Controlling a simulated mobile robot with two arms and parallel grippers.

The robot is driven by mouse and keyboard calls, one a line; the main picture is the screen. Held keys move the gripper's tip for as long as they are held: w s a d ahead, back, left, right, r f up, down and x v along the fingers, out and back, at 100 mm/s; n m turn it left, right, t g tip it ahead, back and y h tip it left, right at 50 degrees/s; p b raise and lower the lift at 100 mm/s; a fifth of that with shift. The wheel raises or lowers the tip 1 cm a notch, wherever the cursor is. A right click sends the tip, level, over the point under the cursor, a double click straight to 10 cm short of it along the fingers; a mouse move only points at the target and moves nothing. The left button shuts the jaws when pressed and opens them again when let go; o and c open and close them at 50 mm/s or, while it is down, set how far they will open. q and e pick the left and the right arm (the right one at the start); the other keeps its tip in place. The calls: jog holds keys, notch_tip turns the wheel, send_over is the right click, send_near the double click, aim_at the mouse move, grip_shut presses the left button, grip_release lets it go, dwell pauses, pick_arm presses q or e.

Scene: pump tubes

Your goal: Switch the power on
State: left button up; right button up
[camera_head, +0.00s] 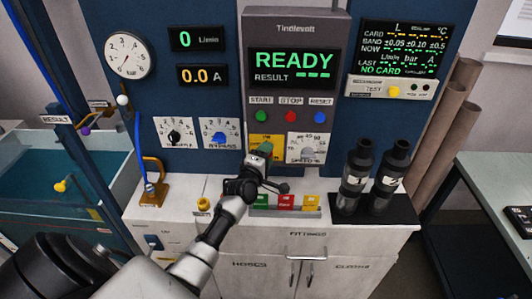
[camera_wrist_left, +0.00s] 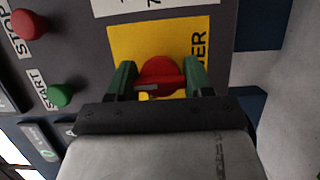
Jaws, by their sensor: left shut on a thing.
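The red power switch knob (camera_wrist_left: 160,72) sits on a yellow plate (camera_wrist_left: 124,40) with dark letters ending in "ER". In the left wrist view the green fingers of my left gripper (camera_wrist_left: 158,82) are on either side of the knob, shut on it. In the head view my left gripper (camera_head: 264,152) is at the yellow plate (camera_head: 256,141) on the grey control column and hides the knob. The column's display (camera_head: 291,66) reads READY in green. My right gripper is not in view.
Green START (camera_head: 261,116), red STOP (camera_head: 291,116) and blue RESET (camera_head: 321,117) buttons sit above the gripper. The speed dial (camera_head: 307,148) is close on the right. Two dark cylinders (camera_head: 354,180) stand on the cabinet top, with coloured blocks (camera_head: 286,201) nearby.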

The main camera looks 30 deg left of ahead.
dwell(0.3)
pick_arm(q)
jog(key=o, duration=0.9)
jog(key=shift+o, duration=0.2)
jog(key=s+d+b, duration=0.1)
jog(key=s, duration=0.9)
jog(key=shift+s+d, duration=0.35)
